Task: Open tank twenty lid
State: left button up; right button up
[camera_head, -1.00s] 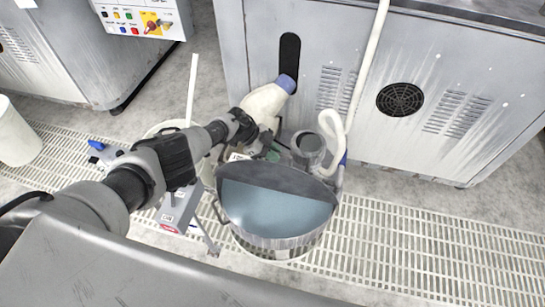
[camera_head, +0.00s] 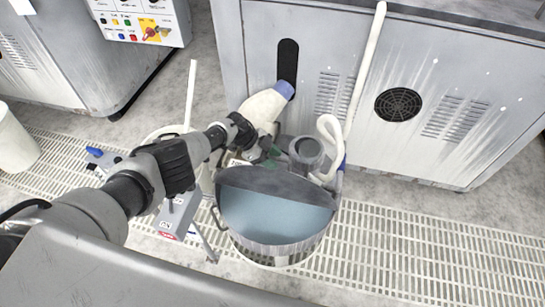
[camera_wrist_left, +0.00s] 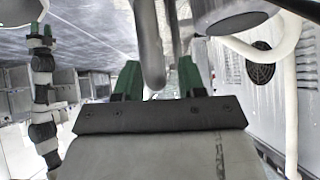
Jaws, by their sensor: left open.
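A round metal tank (camera_head: 278,247) stands on the floor grating in the head view. A dark grey half-moon plate (camera_head: 275,180) covers its rear part, and a smooth blue-grey surface (camera_head: 275,212) shows in front of it. I cannot tell which part is the lid. My left gripper (camera_head: 270,152) is behind the tank's rear left rim, partly hidden by the arm and clutter. In the left wrist view its green fingers (camera_wrist_left: 160,80) are apart, with a grey curved bar (camera_wrist_left: 149,45) between them; contact is unclear.
A white bottle with a blue cap (camera_head: 268,104) and a grey cylinder (camera_head: 306,152) crowd the tank's rear. A white hose (camera_head: 366,65) rises beside them. A grey cabinet (camera_head: 350,130) stands behind. The grating (camera_head: 420,245) to the right is clear.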

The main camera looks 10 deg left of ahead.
pick_arm(q)
jog(key=p+v, duration=0.3)
jog(key=v, duration=0.3)
jog(key=p+v, duration=0.1)
jog(key=v, duration=0.3)
jog(key=shift+s+a+r, duration=0.1)
jog(key=shift+a+r, duration=0.15)
pick_arm(e)
jog(key=r, duration=0.4)
jog(key=shift+s, duration=0.4)
jog(key=shift+a, duration=0.15)
